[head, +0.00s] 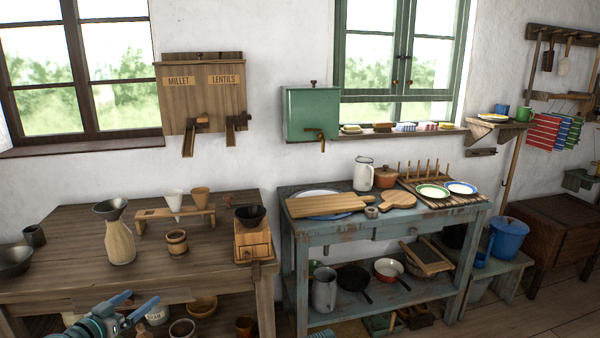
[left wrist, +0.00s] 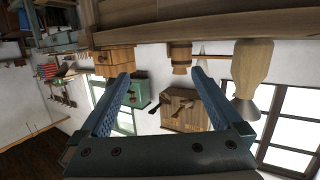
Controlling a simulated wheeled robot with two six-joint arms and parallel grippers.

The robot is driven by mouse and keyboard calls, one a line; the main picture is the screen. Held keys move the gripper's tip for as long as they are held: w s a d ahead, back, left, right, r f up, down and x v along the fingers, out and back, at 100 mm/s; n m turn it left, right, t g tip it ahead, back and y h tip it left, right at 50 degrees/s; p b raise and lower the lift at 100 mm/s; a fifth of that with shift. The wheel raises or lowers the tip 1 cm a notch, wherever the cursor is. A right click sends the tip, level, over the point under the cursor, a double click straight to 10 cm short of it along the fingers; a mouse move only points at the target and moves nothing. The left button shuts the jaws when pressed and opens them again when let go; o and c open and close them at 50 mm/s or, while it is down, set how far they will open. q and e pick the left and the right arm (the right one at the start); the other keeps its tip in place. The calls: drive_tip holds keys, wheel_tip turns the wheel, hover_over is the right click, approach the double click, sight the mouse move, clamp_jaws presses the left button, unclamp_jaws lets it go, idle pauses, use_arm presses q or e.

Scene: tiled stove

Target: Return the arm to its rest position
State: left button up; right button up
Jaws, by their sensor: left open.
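My left gripper (head: 141,298) is at the bottom left of the head view, in front of the near edge of the wooden table (head: 75,235). Its two blue fingers are spread apart, with nothing between them. In the left wrist view the fingers of the left gripper (left wrist: 162,80) are also wide apart and empty, and the scene is turned about upside down. My right gripper is in neither view.
A wooden vase with a dark funnel (head: 120,238) and a wooden grinder (head: 252,238) stand on the table. Bowls and pots (head: 201,304) sit below it, near my left gripper. A blue workbench (head: 380,232) with boards and dishes stands to the right. Floor shows at lower right.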

use_arm(q)
drive_tip(key=s+d+f+m+g+h+p, duration=0.2)
drive_tip(key=d+g+p, duration=0.75)
drive_tip(key=d, duration=1.55)
drive_tip(key=s+d+r+g+y+p, duration=0.2)
drive_tip(key=s+d+g+y+p, duration=0.1)
drive_tip(key=s+d+p, duration=0.2)
drive_tip(key=s+d+r+g+y+p, duration=0.3)
drive_tip(key=s+d+y+p, duration=0.1)
drive_tip(key=s, duration=0.5)
drive_tip(key=shift+s+d+n+p, duration=0.3)
drive_tip(key=shift+d+p, duration=0.35)
drive_tip(key=shift+d, duration=0.1)
